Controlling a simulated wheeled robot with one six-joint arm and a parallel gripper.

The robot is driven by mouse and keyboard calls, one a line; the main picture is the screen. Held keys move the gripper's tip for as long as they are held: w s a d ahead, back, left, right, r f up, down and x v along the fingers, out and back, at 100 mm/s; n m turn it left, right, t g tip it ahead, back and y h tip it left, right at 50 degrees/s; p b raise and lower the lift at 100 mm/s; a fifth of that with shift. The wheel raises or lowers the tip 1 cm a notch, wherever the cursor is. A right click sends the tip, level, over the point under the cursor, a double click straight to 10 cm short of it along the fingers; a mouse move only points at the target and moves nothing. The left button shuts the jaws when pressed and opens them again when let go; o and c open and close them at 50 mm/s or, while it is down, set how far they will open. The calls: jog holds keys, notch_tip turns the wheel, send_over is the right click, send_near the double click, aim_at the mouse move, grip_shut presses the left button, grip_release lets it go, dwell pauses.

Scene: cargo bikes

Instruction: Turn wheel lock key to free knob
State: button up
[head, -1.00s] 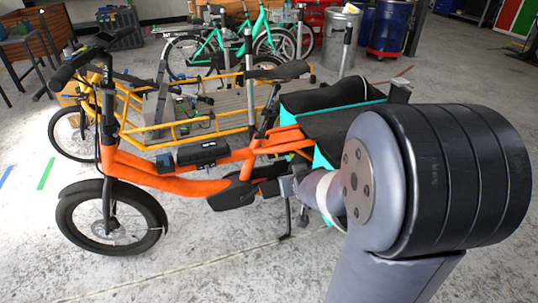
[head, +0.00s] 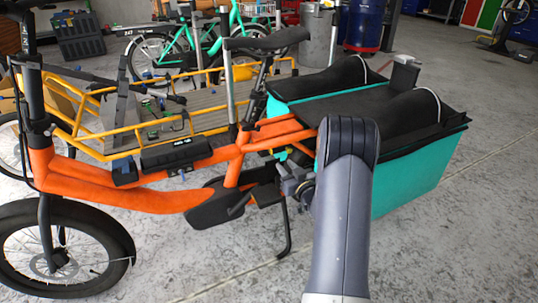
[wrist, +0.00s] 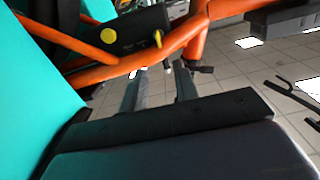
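In the wrist view a black lock housing (wrist: 128,30) sits on the orange bike frame (wrist: 190,35). It bears a yellow disc (wrist: 107,36) and a smaller yellow piece (wrist: 158,38) at its right end; I cannot tell for sure which is the key or the knob. My gripper (wrist: 160,70) is open and empty, its two fingers apart just below the housing and pointing toward it. In the head view my gripper (head: 292,183) is beside the orange cargo bike (head: 130,195), partly behind my own arm. The lock is not distinguishable there.
A teal cargo box (head: 420,165) with black covers is close right of my arm; its teal side (wrist: 35,100) fills the wrist view's left. A black kickstand (head: 287,230) stands below the frame. A yellow cargo bike (head: 110,135) is behind. The floor (head: 470,240) at front right is clear.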

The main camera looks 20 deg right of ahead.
aim_at(272, 150)
jog(key=w+b, duration=0.1)
jog(key=w, duration=0.3)
jog(key=w+b, duration=0.1)
jog(key=w, duration=0.4)
jog(key=shift+a+f, duration=0.1)
jog(key=shift+a, duration=0.1)
jog(key=shift+w+b, duration=0.4)
jog(key=shift+w, duration=0.45)
jog(key=shift+c, duration=0.3)
grip_shut()
